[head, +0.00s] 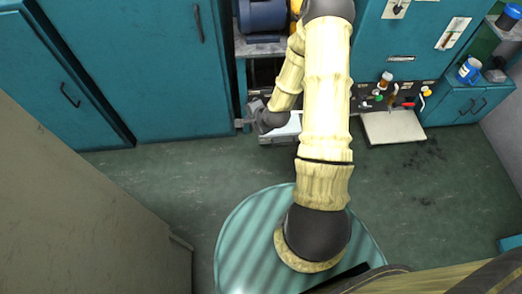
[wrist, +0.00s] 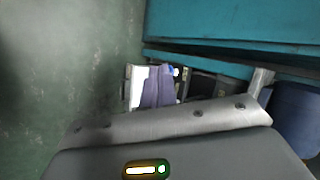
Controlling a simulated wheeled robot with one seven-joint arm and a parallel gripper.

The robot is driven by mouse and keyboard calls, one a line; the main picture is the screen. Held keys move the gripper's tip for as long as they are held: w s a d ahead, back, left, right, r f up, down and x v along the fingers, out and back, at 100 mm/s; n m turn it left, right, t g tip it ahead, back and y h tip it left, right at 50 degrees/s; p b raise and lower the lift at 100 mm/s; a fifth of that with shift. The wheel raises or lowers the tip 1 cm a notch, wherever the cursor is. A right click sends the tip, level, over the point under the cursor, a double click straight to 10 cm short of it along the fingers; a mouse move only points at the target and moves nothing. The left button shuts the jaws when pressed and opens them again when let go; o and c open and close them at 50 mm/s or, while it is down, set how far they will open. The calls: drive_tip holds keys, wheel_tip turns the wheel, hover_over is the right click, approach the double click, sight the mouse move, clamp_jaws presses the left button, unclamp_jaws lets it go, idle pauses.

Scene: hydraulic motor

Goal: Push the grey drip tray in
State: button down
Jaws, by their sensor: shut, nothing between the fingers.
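A light grey tray (head: 285,130) shows low at the foot of the bench in the head view, partly hidden by my arm. I take it for the drip tray; how far it sticks out is hard to tell. My gripper (head: 241,124) is shut and empty, just left of this tray and low in front of the bench. I cannot tell whether it touches the tray.
A second pale tray or plate (head: 393,127) sticks out below the control panel at right. Teal cabinets (head: 140,70) stand at left. A blue motor (head: 263,16) sits on the bench. A small teal cabinet (head: 466,102) stands far right. The green floor (head: 400,190) is open at right.

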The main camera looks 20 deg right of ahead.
sight(261, 138)
drive_tip(key=s+d+f+m+t+h+b, duration=0.1)
drive_tip(key=d+f+m+t+h+b, duration=0.1)
drive_tip(key=f+m+b, duration=0.8)
drive_tip(key=s+d+f+m+t+h+b, duration=0.1)
drive_tip(key=d+f+m+t+h+b, duration=0.2)
drive_tip(key=f+m+b, duration=0.8)
wheel_tip(261, 138, down, 15)
drive_tip(key=m+t+h, duration=0.1)
drive_tip(key=m, duration=0.2)
drive_tip(key=shift+w+b, duration=0.1)
drive_tip(key=shift+b, duration=0.2)
drive_tip(key=b+x, duration=0.2)
drive_tip(key=x, duration=0.2)
drive_tip(key=b+x, duration=0.3)
drive_tip(key=x, duration=0.1)
drive_tip(key=r+b+x, duration=0.1)
drive_tip(key=b+x, duration=0.2)
drive_tip(key=x, duration=0.1)
drive_tip(key=shift+w+d+f, duration=0.15)
drive_tip(key=shift+w+d, duration=0.05)
drive_tip(key=shift+w, duration=0.3)
drive_tip(key=shift+w+d, duration=0.1)
drive_tip(key=shift+w, duration=0.4)
